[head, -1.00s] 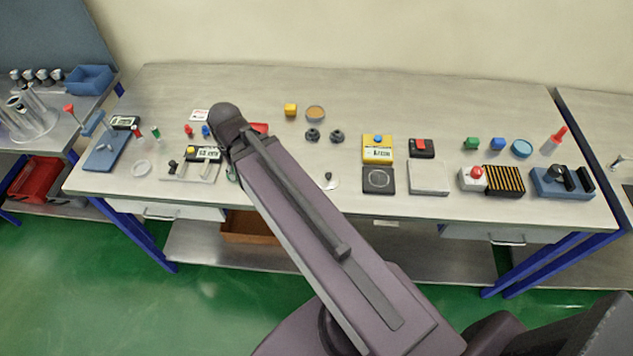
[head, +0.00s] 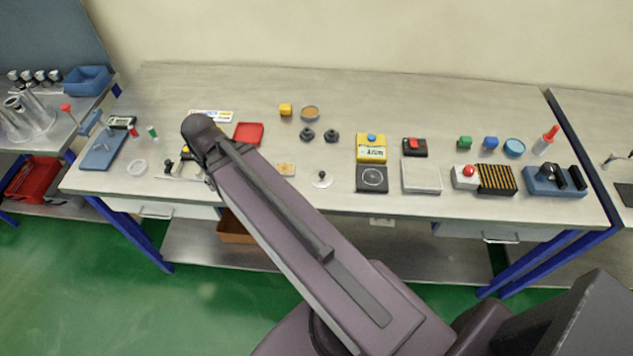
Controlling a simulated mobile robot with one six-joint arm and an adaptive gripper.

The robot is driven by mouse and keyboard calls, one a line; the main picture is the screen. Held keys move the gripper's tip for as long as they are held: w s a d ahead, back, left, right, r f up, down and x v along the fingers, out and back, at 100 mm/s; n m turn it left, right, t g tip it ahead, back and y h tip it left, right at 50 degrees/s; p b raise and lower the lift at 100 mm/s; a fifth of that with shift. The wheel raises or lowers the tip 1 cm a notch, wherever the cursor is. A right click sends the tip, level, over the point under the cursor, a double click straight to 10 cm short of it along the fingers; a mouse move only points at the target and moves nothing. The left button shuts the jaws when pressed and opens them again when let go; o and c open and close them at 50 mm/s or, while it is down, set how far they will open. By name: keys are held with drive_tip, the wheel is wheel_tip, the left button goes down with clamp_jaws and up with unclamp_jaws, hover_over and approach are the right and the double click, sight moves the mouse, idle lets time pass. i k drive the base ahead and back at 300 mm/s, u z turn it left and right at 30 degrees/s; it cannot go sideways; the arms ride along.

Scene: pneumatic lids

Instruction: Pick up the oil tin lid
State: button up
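I cannot tell for certain which item is the oil tin lid. A round shallow tin with a brown-orange inside (head: 310,113) stands at the back middle of the bench. A blue round disc-like item (head: 514,147) lies at the right. A clear round piece with a dark knob (head: 321,180) lies near the front edge, and a white round ring or dish (head: 136,167) lies at the left. My arm reaches over the left half of the bench.
A red tray (head: 248,133) lies beside my arm. The back of the bench (head: 430,95) is clear.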

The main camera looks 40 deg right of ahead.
sight(322, 178)
drive_tip(key=u, duration=0.05)
drive_tip(key=k, duration=2.2)
drive_tip(key=z, duration=0.85)
drive_tip(key=i, duration=1)
drive_tip(key=z, duration=0.05)
